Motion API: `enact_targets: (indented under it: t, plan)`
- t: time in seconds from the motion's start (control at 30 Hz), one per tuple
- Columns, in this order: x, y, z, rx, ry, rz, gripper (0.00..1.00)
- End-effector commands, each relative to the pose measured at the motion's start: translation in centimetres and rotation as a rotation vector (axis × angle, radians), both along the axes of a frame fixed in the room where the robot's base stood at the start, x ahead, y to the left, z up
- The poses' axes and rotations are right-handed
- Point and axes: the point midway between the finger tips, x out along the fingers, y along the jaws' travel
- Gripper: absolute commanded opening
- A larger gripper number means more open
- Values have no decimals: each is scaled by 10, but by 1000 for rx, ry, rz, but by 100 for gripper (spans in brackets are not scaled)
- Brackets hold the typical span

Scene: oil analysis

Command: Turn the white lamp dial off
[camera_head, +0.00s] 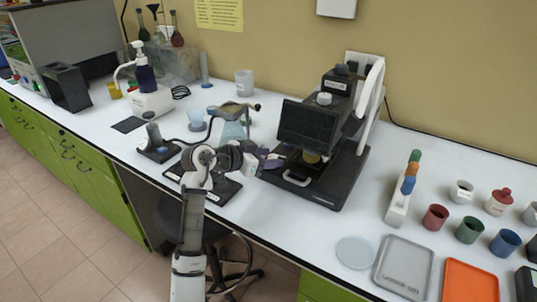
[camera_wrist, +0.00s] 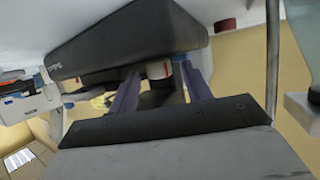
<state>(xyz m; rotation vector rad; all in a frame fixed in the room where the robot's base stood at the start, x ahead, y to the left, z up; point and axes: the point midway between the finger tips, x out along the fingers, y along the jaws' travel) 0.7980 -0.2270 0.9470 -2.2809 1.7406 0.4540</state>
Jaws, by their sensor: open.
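My gripper (camera_head: 270,160) is at the front left of a black instrument (camera_head: 308,125) with a dark screen. Its two purple fingers (camera_wrist: 160,88) are spread apart, with no object visibly gripped between them. A white round knob (camera_head: 323,98) sits on top of the instrument, apart from my gripper. In the wrist view, a small pale cylindrical part (camera_wrist: 158,70) with a reddish edge shows between the fingers, beneath a large dark body. I cannot tell whether this part is the lamp dial, nor which way any dial is turned.
A stand with a flask (camera_head: 232,128) is left of the instrument. A white pump unit (camera_head: 150,100) stands further left. Coloured cups (camera_head: 435,217), a grey tray (camera_head: 404,265) and an orange tray (camera_head: 470,282) are on the right.

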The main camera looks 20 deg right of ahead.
Motion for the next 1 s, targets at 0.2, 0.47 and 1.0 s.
enact_targets:
  t: [0.2,0.47,1.0]
  plan:
    - [1,-4,-2,0,0,0,49]
    - [1,-4,-2,0,0,1,33]
    - [-2,-6,-3,0,-1,131,4]
